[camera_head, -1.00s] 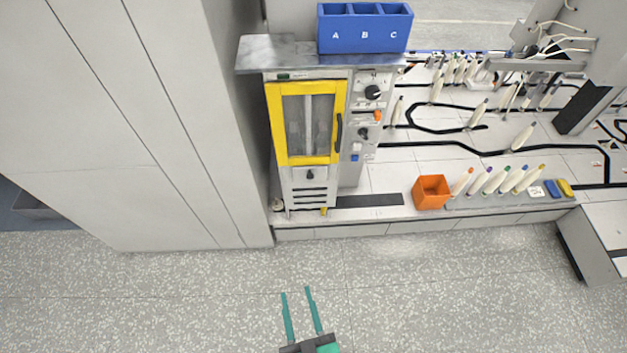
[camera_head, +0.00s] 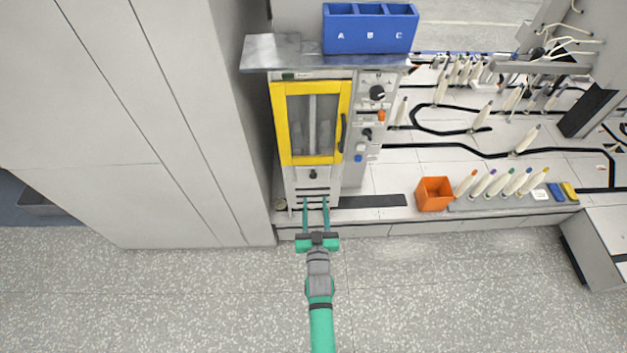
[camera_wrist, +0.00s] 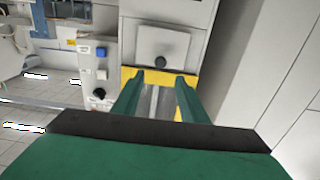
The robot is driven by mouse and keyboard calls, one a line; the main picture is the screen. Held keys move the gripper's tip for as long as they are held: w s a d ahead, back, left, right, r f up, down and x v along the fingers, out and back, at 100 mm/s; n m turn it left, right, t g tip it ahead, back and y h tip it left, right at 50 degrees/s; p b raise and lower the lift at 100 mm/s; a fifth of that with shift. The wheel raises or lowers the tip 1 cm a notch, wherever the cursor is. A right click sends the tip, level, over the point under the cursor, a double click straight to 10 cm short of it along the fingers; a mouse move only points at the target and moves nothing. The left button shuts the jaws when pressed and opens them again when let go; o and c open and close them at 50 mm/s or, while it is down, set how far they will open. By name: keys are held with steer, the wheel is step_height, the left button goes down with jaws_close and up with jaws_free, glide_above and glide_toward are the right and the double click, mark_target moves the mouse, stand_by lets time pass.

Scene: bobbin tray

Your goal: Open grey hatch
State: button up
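The grey hatch (camera_head: 325,175) is a small pale panel with a dark round knob (camera_head: 313,174), set below the yellow-framed door (camera_head: 343,120) of the tall machine. In the wrist view, the hatch (camera_wrist: 179,44) and its knob (camera_wrist: 160,62) show just past my fingertips, with the yellow frame (camera_wrist: 128,74) beside them. The hatch looks closed. My gripper (camera_head: 315,202) is open, its two green fingers apart and empty. In the head view its tips overlap the slotted panel just below the hatch. I cannot tell the exact gap to the knob.
A blue bin marked A B C (camera_head: 370,35) stands on top of the machine. A control panel with knobs (camera_head: 369,120) lies right of the door. An orange box (camera_head: 435,194) and several bobbins stand further right. A tall grey cabinet (camera_head: 150,120) stands close on the left.

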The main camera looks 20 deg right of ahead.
mark_target(313, 177)
steer(key=x, duration=1)
steer(key=shift+w+f, duration=0.1)
steer(key=shift+w, duration=0.05)
steer(key=shift+c, duration=0.6)
jaws_close()
